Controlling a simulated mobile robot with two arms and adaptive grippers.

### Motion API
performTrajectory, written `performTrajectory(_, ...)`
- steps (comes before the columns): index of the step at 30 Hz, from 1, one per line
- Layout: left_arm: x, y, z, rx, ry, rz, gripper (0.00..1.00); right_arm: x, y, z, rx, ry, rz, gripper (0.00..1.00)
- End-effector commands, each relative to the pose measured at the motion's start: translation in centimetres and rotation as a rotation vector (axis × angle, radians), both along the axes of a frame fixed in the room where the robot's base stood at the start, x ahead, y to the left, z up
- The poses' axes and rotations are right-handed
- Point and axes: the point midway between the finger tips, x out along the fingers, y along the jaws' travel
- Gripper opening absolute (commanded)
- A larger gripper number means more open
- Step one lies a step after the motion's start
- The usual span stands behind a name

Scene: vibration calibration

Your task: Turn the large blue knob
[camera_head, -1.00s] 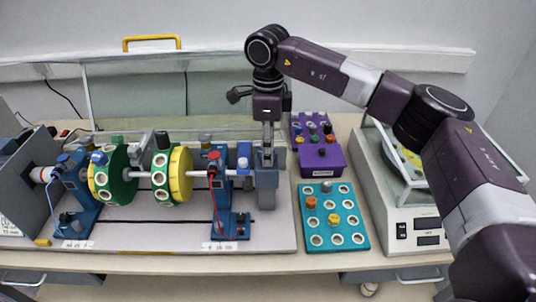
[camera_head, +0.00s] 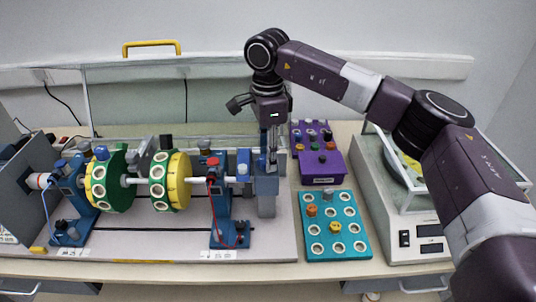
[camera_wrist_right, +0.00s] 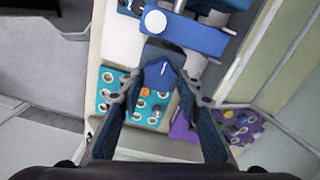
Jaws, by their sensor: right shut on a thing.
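The large blue knob (camera_wrist_right: 160,75) sits on top of a dark block in the right wrist view, between the two dark fingers of my right gripper (camera_wrist_right: 159,92). The fingers are shut on it from both sides. In the head view my right gripper (camera_head: 271,160) points down onto the blue-grey block (camera_head: 266,193) at the right end of the shaft rig; the knob there is largely hidden by the fingers. My left gripper is in no view.
Green disc (camera_head: 113,180) and yellow disc (camera_head: 179,180) sit on the shaft left of the gripper. A teal tray (camera_head: 323,225) with small knobs and a purple holder (camera_head: 322,166) stand to the right. A scale-like machine (camera_head: 417,235) stands farther right.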

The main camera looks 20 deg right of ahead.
Motion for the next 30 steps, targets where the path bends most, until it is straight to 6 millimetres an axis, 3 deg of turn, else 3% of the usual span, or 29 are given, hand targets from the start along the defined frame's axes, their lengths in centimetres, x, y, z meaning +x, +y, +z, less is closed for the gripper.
performTrajectory(4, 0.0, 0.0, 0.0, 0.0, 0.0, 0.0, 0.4, 0.2, 0.0, 0.3, 0.003, -0.008, -0.003, 0.08)
performTrajectory(5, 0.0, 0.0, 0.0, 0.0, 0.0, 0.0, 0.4, 0.2, 0.0, 0.3, 0.003, -0.008, -0.003, 0.35)
performTrajectory(6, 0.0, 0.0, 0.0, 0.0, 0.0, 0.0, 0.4, 0.2, 0.0, 0.3, 0.003, -0.008, -0.003, 0.4)
performTrajectory(17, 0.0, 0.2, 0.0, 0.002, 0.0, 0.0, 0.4, 0.1, 0.0, 0.7, 0.001, -0.004, -0.002, 0.4)
performTrajectory(20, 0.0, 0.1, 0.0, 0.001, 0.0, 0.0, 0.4, 0.1, 0.1, 2.0, 0.003, -0.006, -0.002, 0.4)
performTrajectory(30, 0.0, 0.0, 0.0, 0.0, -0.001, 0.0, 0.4, 0.2, 0.0, 9.1, 0.002, -0.008, -0.003, 0.4)
